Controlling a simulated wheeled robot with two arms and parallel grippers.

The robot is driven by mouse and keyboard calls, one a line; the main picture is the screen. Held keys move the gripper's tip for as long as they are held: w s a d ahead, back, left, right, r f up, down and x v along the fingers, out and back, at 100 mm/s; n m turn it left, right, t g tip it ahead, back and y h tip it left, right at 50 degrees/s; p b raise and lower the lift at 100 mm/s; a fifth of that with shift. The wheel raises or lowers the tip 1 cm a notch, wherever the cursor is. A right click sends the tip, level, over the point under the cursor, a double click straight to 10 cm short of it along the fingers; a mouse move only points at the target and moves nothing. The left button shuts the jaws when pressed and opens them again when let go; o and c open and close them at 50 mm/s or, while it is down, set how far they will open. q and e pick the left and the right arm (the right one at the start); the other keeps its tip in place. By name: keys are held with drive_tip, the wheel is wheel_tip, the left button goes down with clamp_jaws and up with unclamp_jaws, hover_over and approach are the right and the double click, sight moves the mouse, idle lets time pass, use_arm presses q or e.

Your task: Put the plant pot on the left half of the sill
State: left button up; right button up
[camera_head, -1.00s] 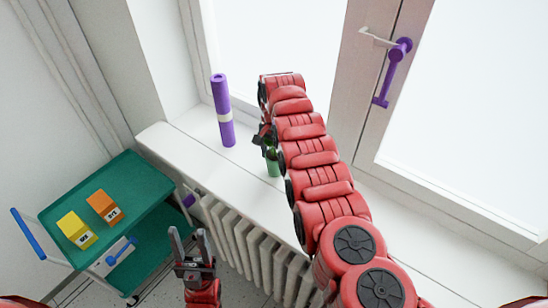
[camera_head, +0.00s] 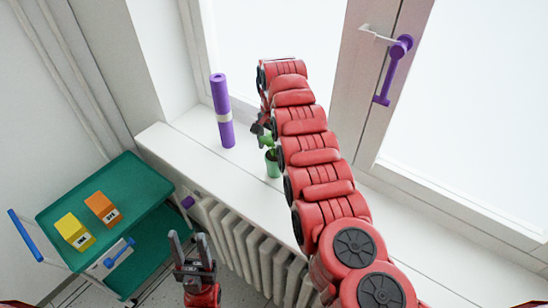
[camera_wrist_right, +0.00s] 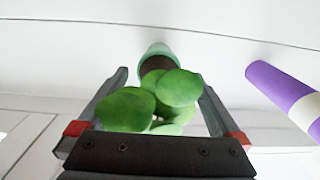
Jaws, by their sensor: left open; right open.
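The green plant pot (camera_head: 272,165) stands upright on the white window sill (camera_head: 190,158), on its left part, right of the purple roll. Its round green leaves show in the right wrist view, in front of the pot (camera_wrist_right: 157,52). My right gripper (camera_head: 259,129) is open just above the plant, partly hidden by my right arm. In the right wrist view its open fingers (camera_wrist_right: 165,80) lie either side of the leaves, with the pot beyond the fingertips. My left gripper (camera_head: 190,245) is open and empty in front of the radiator, low in the head view.
A purple roll (camera_head: 222,110) with a white band stands on the sill left of the plant, also in the right wrist view (camera_wrist_right: 285,95). A green trolley (camera_head: 140,180) carries a yellow and an orange box. A radiator (camera_head: 250,235) is below the sill.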

wheel_tip(320, 180, up, 3)
drive_tip(key=shift+f+b, duration=0.1)
drive_tip(key=shift+b, duration=0.45)
wheel_tip(320, 180, up, 5)
drive_tip(key=p, duration=0.3)
drive_tip(key=shift+s+r+p, duration=0.1)
drive_tip(key=shift+r+p, duration=0.35)
drive_tip(key=shift+p, duration=0.15)
drive_tip(key=shift+f, duration=0.1)
